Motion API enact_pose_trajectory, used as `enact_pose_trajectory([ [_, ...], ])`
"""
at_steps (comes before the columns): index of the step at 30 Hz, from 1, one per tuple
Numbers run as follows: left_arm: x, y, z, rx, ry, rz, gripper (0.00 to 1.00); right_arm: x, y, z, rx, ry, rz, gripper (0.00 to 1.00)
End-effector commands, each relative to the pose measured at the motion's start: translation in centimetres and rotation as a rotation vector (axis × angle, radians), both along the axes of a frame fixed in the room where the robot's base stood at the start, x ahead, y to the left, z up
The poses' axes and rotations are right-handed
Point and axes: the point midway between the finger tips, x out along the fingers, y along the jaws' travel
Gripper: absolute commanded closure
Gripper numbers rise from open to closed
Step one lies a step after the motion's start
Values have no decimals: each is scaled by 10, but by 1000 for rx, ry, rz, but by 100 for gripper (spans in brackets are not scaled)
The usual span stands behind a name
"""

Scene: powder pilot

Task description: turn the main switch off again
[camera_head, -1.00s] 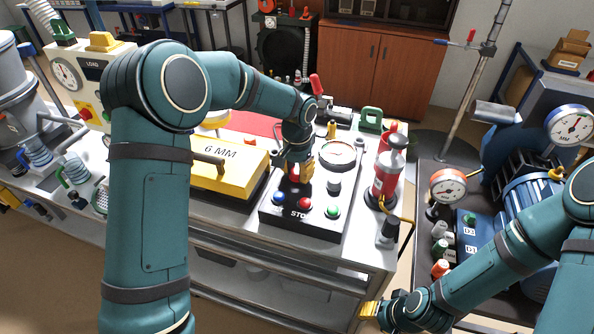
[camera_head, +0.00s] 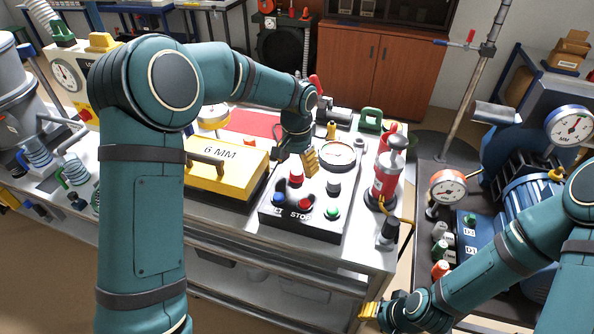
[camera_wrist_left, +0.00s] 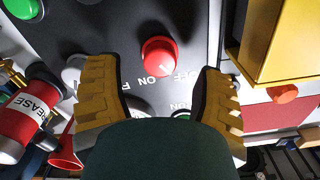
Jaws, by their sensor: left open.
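The main switch, a red knob (camera_head: 296,174), stands on the dark sloped control panel (camera_head: 327,190). In the left wrist view the red knob (camera_wrist_left: 159,55) has ON and OFF lettering beside it. A small pale mark on the knob faces the lettering, but I cannot tell for sure which word it points at. My left gripper (camera_head: 298,160) is open just above and behind the knob. In the left wrist view its two yellow fingers (camera_wrist_left: 160,85) are wide apart, with the knob between and beyond them, touching neither. My right gripper (camera_head: 369,310) is at the bottom; its opening is unclear.
The panel also carries blue, red and green (camera_head: 332,212) buttons, a black knob (camera_head: 333,185) and a round gauge (camera_head: 338,154). A yellow 6 MM box (camera_head: 225,172) stands close on the left. A red grease cylinder (camera_head: 385,178) stands close on the right.

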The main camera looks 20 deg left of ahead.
Motion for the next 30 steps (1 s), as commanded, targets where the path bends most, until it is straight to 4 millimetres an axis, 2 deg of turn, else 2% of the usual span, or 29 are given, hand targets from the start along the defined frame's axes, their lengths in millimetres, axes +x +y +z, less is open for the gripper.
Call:
enact_pose_trajectory([
  [1,1,0,12,-1,-5,0,32,0,0,0,0,0,0,53],
  [6,1,0,48,0,-4,-2,32,0,0,0,0,0,0,53],
  [12,0,-1,78,-1,-3,-1,32,0,0,0,0,0,0,53],
  [18,0,-1,89,0,0,-2,32,0,0,0,0,0,0,53],
  [30,0,-1,90,0,1,-2,32,0,0,0,0,0,0,53],
])
